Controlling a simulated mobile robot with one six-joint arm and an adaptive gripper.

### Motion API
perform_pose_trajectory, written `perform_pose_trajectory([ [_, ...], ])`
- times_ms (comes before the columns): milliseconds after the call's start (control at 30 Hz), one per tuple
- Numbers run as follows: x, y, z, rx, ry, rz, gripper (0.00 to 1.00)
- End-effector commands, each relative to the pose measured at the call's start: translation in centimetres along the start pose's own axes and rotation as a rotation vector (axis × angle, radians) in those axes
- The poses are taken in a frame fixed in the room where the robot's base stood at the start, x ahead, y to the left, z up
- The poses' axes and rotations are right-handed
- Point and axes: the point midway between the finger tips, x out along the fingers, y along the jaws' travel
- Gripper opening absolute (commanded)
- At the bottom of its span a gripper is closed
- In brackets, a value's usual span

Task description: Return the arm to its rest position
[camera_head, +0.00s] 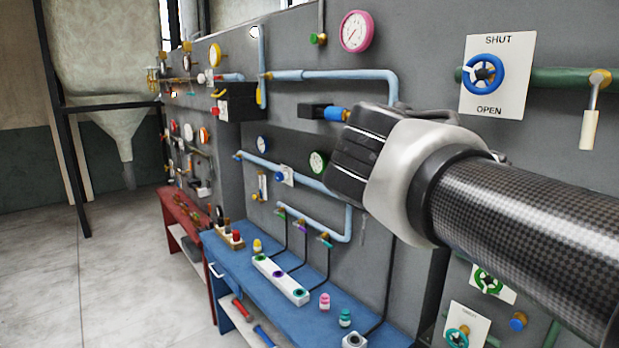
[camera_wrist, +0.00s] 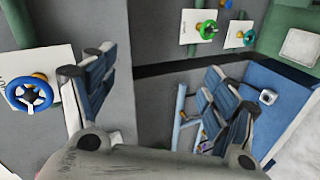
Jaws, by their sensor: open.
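My arm comes in from the right in the head view, ending in a pale and dark wrist (camera_head: 405,165) in front of the grey wall. The fingers cannot be made out clearly there. In the wrist view my gripper (camera_wrist: 160,65) is open, its two dark jointed fingers spread wide at left and right. Nothing is between them except the wall behind.
A blue SHUT/OPEN valve wheel (camera_head: 482,75) is on the wall above the arm; a blue wheel (camera_wrist: 30,93) shows left of the fingers. Pale blue pipes (camera_head: 335,76) run behind the wrist. A blue bench (camera_head: 228,262) with small coloured parts stands below. Floor at left is clear.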

Motion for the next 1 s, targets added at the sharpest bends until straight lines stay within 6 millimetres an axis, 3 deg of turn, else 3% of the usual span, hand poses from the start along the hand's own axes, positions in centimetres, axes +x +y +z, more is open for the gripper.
perform_pose_trajectory([
  [33,1.0,-3.9,2.5,0.023,-0.015,-0.073,0.79],
  [300,1.5,-22.4,12.3,0.219,-0.077,-0.499,0.79],
  [400,0.6,-29.1,15.1,0.324,-0.098,-0.647,0.79],
  [533,-0.8,-36.3,17.4,0.464,-0.123,-0.804,0.79],
  [600,-1.5,-39.0,18.1,0.528,-0.132,-0.865,0.79],
  [700,-2.2,-41.3,18.6,0.590,-0.141,-0.920,0.79],
  [1000,-2.7,-42.1,18.7,0.619,-0.145,-0.947,0.77],
])
